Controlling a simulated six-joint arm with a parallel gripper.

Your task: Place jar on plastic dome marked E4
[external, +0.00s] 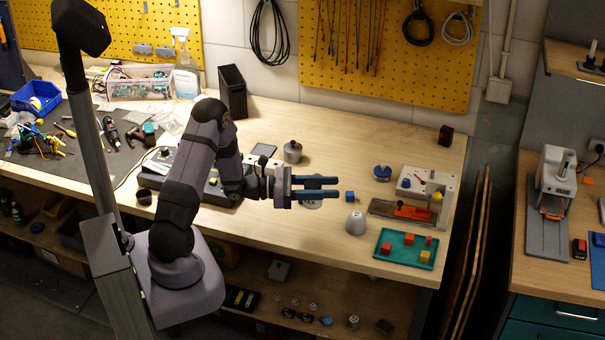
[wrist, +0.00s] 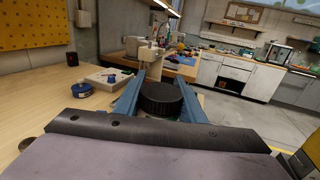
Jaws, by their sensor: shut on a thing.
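My gripper (external: 316,188) reaches out level over the middle of the bench. Its blue fingers are shut on the jar, whose pale grey body (external: 311,204) shows just below the fingers. In the wrist view the jar's black ribbed round lid (wrist: 161,98) sits between the two fingers (wrist: 158,100). The jar looks upright; whether it touches the bench is hard to tell. A pale rounded dome (external: 355,223) stands on the bench to the right of and nearer the camera than the gripper, apart from the jar. No E4 mark is readable.
A metal canister (external: 292,152) stands behind.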

